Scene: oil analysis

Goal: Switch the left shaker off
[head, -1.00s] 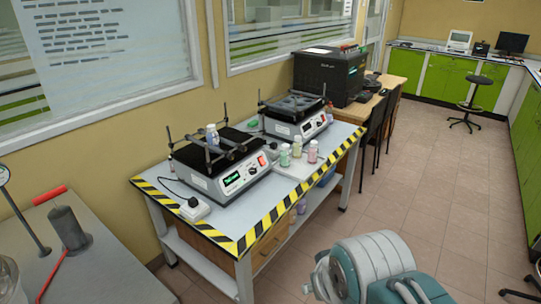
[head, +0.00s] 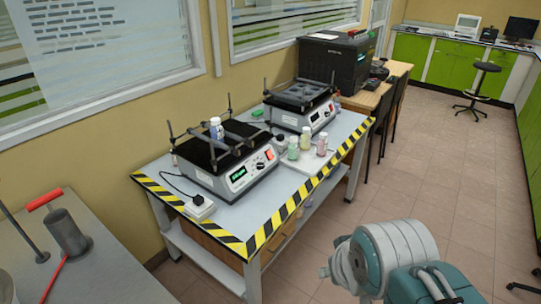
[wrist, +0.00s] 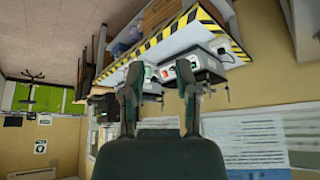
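The left shaker (head: 205,179) stands on the near part of the striped bench. Its front panel has a lit green display (head: 238,175), a knob and a red switch (head: 269,154). A bottle (head: 216,128) sits on its black platform. In the wrist view, which is upside down, the left shaker (wrist: 207,63) shows at the right, beyond my fingers. My gripper (wrist: 159,77) is open and empty, with its two fingers spread well apart. It looks toward the bench from a distance and touches nothing. The switch position is too small to tell.
The right shaker (head: 303,113) stands behind on the same bench. Several small bottles stand on a white tray (head: 307,163) beside the shakers. A white power socket (head: 199,207) lies at the front left. A grey table (head: 95,265) is at the left.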

